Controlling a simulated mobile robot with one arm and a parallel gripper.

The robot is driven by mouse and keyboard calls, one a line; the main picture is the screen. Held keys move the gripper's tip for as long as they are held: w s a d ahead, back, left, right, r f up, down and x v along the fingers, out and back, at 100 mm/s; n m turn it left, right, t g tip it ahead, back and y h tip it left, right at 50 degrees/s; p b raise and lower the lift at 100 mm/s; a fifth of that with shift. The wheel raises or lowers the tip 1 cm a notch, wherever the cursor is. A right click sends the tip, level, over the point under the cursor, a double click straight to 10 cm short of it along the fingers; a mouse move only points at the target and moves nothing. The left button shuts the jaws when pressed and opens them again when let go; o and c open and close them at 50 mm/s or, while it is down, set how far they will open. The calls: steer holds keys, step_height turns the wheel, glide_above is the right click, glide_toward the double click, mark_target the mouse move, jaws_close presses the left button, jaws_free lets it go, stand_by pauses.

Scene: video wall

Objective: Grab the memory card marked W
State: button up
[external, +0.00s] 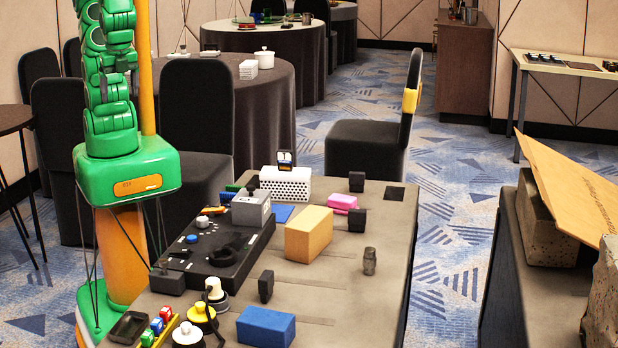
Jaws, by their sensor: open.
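No letter W can be read in the external view, so I cannot tell which thing is the memory card. Small green, blue and red blocks (157,326) sit in a row in a yellow holder at the table's front left. A small dark piece with blue and white (285,158) stands upright at the back of a white perforated box (285,187). Small dark flat items (545,58) lie on a far side table. My green arm rises at the left, folded upward and out of the top of the picture. My gripper does not show.
The grey table (345,290) holds a yellow block (309,235), a blue block (266,327), a black console (215,248), a grey box (251,207), small dark blocks and knobbed weights. A second table with concrete blocks and a tilted board (575,185) stands right. Its right middle is fairly clear.

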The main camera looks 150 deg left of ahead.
steer(key=c, duration=0.4)
